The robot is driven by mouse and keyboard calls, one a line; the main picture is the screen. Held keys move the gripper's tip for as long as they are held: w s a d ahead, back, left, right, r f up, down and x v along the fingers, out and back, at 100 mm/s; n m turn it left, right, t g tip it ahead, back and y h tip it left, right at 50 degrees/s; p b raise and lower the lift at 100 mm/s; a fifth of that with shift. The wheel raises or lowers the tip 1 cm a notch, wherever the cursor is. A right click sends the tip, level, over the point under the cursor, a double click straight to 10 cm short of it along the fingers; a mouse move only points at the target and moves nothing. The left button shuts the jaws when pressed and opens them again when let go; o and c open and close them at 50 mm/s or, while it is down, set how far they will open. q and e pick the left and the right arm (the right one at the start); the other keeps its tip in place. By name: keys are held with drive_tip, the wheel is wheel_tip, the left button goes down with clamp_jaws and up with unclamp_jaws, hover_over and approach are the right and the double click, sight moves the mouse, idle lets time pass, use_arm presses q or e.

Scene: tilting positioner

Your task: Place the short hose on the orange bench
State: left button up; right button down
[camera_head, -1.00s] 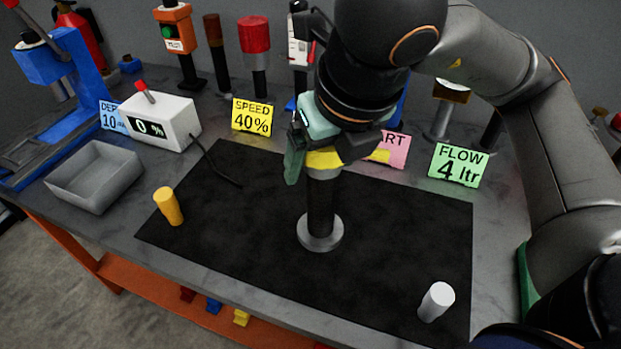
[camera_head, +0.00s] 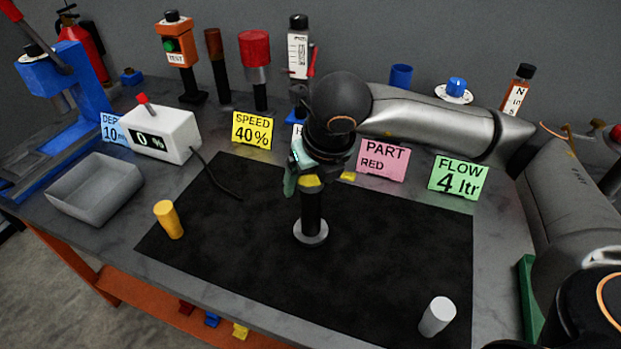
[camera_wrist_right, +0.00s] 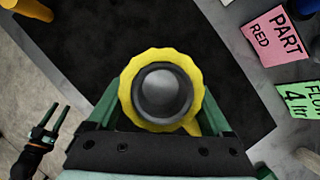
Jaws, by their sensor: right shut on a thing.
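The short hose (camera_head: 312,215) appears to be the upright black tube with a yellow ribbed collar at its top and a pale round flange at its bottom. My right gripper (camera_head: 309,179) is shut on it at the collar. The wrist view shows the collar (camera_wrist_right: 133,85) between the green fingers, with a grey round end inside. The flange is over the black mat; I cannot tell whether it touches. The orange bench has a grey top (camera_head: 110,235) and an orange shelf and frame (camera_head: 155,300). My left gripper (camera_wrist_right: 47,122) shows in the right wrist view, its fingers apart and empty, beyond the bench edge.
The black mat (camera_head: 390,270) is mostly clear. A yellow cylinder (camera_head: 168,220) stands left and a white one (camera_head: 437,316) at front right. A grey tray (camera_head: 95,190) and a 0 % box (camera_head: 165,135) are left. Sign cards (camera_head: 383,160) and several fixtures line the back.

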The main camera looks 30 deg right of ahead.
idle(0.3)
drive_tip(key=shift+f, duration=0.2)
unclamp_jaws()
drive_tip(key=shift+s+r, duration=0.15)
drive_tip(key=shift+r, duration=0.35)
drive_tip(key=v, duration=1.1)
drive_tip(key=shift+s+a, duration=0.1)
drive_tip(key=shift+s, duration=0.05)
